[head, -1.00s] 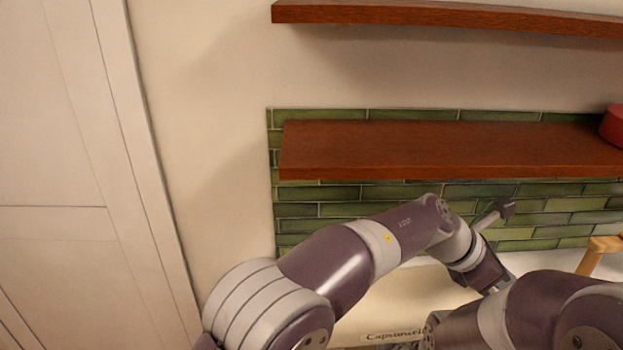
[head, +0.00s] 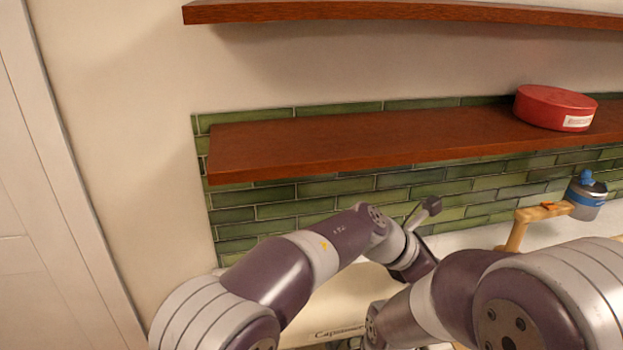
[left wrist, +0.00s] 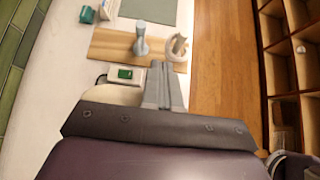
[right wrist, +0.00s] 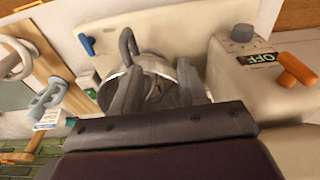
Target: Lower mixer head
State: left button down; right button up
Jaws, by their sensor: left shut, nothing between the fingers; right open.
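A cream appliance, which seems to be the mixer (right wrist: 185,28), shows in the right wrist view with a grey knob, an OFF label and orange handles at right. A shiny metal bowl (right wrist: 150,85) and a grey looped attachment show at its middle. In the head view only its cream top (head: 325,312), with dark lettering, shows below my arms. My right gripper (right wrist: 158,88) is open, its fingers in front of the bowl; contact cannot be told. My left gripper (left wrist: 161,80) is shut and empty, over the white counter. In the head view both gripper tips are hidden.
A wooden board (left wrist: 105,45) with a grey item and a pale hook lies on the counter (left wrist: 70,70). A green-labelled box (left wrist: 124,74) is close to my left fingers. Shelves (head: 350,143) hang above, with a red tin (head: 553,106). A blue-banded container (head: 586,198) stands at right.

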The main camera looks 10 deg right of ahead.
pick_arm(q)
notch_tip(320, 180, up, 6)
jog(key=p, duration=0.4)
jog(key=shift+f+p, duration=0.25)
jog(key=shift+p, duration=0.15)
jog(key=shift+d+r+b, duration=0.1)
jog(key=shift+r+b, duration=0.3)
jog(key=shift+b, duration=0.55)
notch_tip(320, 180, up, 8)
jog(key=shift+f, duration=0.15)
